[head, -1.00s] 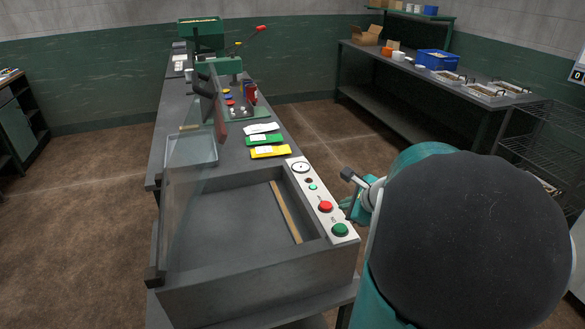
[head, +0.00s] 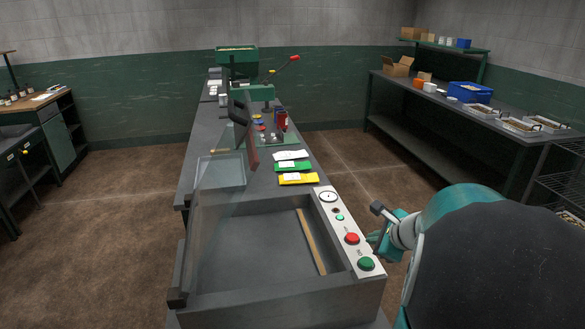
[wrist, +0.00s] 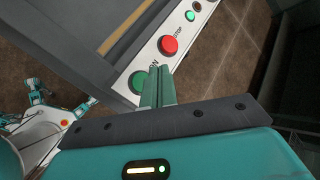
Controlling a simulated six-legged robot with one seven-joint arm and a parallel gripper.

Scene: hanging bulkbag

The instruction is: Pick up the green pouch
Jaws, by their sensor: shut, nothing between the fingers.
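The green pouch (head: 299,167) lies flat on the bench, with a white label on it. It sits between a white pouch (head: 290,155) and a yellow pouch (head: 299,179). My gripper (wrist: 158,72) shows in the wrist view, its fingers together and empty. It is near the sealing machine's button panel, in front of the green button (wrist: 140,80). In the head view my arm is at the lower right, beside the panel and well short of the pouch. The pouch is not in the wrist view.
The vacuum machine (head: 260,250) with its raised clear lid fills the front of the bench. Its panel carries a red button (head: 352,238) and a gauge. A metal tray (head: 220,171) lies left of the pouches. Open floor separates the bench from the right-hand table (head: 440,98).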

